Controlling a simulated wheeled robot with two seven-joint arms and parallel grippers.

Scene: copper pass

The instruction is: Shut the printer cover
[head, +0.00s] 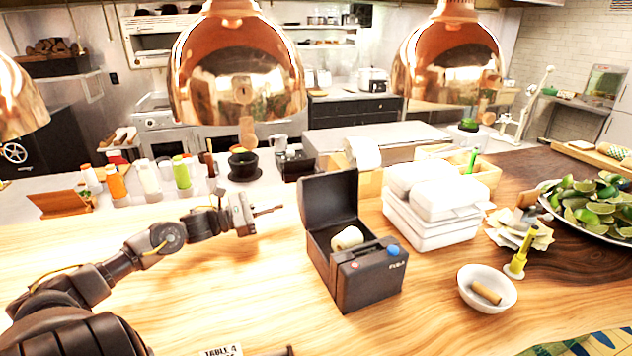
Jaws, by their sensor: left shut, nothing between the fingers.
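A dark printer (368,278) stands on the wooden counter in the middle of the head view, with a blue and a red button on its front. Its cover (329,199) stands raised at the back left, and a white paper roll (347,238) shows inside. My left gripper (268,210) is shut and empty, to the left of the raised cover and apart from it, its fingers pointing right. My right gripper is not in view.
White stacked boxes (432,212) stand right of the printer. A white bowl (487,288) and a yellow-green tool (517,262) are at the front right, with a plate of limes (590,205) beyond. Copper lamps (238,75) hang above.

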